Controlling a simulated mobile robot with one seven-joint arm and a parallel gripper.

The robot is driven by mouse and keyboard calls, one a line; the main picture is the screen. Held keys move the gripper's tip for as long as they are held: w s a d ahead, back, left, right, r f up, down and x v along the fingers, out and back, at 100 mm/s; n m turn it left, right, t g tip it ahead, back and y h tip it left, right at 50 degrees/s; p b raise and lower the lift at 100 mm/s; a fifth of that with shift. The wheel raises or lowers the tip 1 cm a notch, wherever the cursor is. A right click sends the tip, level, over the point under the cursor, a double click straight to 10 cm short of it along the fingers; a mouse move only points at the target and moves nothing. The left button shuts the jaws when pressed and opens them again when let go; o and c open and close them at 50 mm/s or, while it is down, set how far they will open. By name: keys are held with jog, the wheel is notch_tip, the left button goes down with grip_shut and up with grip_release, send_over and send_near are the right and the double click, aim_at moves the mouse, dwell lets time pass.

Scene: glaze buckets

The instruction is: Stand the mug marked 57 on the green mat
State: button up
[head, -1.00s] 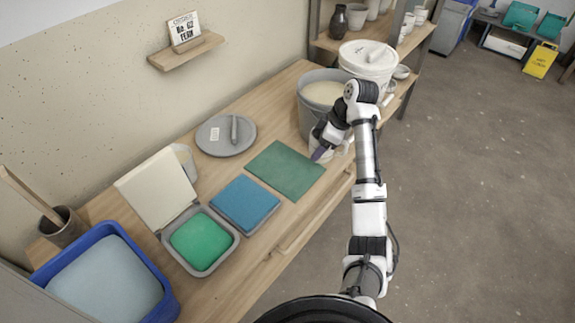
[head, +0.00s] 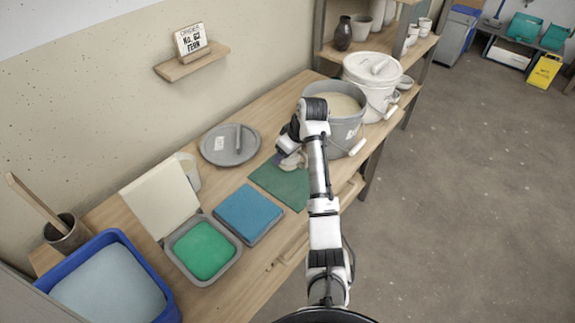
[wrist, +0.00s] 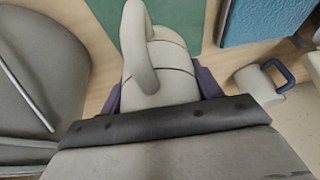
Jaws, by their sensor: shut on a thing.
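My gripper (head: 282,158) is shut on a pale mug (head: 297,160) at the far edge of the green mat (head: 284,190). In the wrist view the held mug (wrist: 165,72) is between purple fingers (wrist: 165,92), its handle facing the camera and a thin dark line across its body. No number on it is readable. The green mat (wrist: 183,15) shows beyond the mug there. I cannot tell whether the mug touches the mat or is above it.
The blue mat (head: 248,211) adjoins the green mat. A grey lid (head: 230,146) lies to the left, and a grey bucket (head: 345,130) and white bucket (head: 371,88) stand to the right. The wrist view shows a pale cup-like thing with a blue handle (wrist: 259,84).

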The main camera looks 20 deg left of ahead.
jog(key=shift+f+p, duration=0.45)
jog(key=shift+f, duration=2.85)
jog(key=shift+f, duration=0.2)
jog(key=o, duration=1.2)
jog(key=shift+r, duration=0.15)
